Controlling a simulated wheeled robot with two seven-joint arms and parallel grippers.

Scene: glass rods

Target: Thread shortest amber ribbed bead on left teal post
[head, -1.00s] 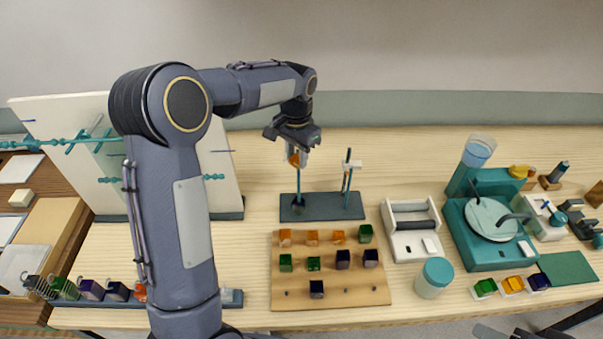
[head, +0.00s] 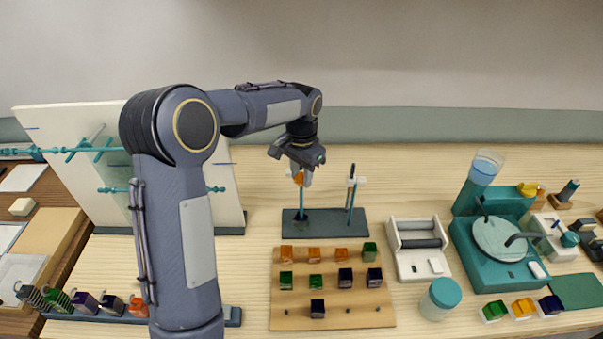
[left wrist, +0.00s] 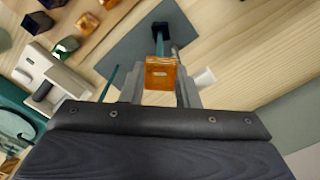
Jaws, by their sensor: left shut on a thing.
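My left gripper (head: 304,172) is shut on an amber bead (head: 298,178), high over the left half of the dark stand (head: 330,231). In the left wrist view the bead (left wrist: 160,73) sits between the two fingers. The left teal post (head: 300,203) rises from the stand just below the bead. In the left wrist view the post (left wrist: 159,42) runs up to the bead's edge. I cannot tell whether its tip is inside the bead's hole. The right post (head: 351,196) stands apart, with a white piece near its top. My right gripper is not in view.
A wooden peg board (head: 333,316) in front holds several amber, green and purple beads. A white holder (head: 419,259), a teal-lidded jar (head: 440,298) and a teal machine (head: 497,252) are to the right. A white panel (head: 75,185) stands left.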

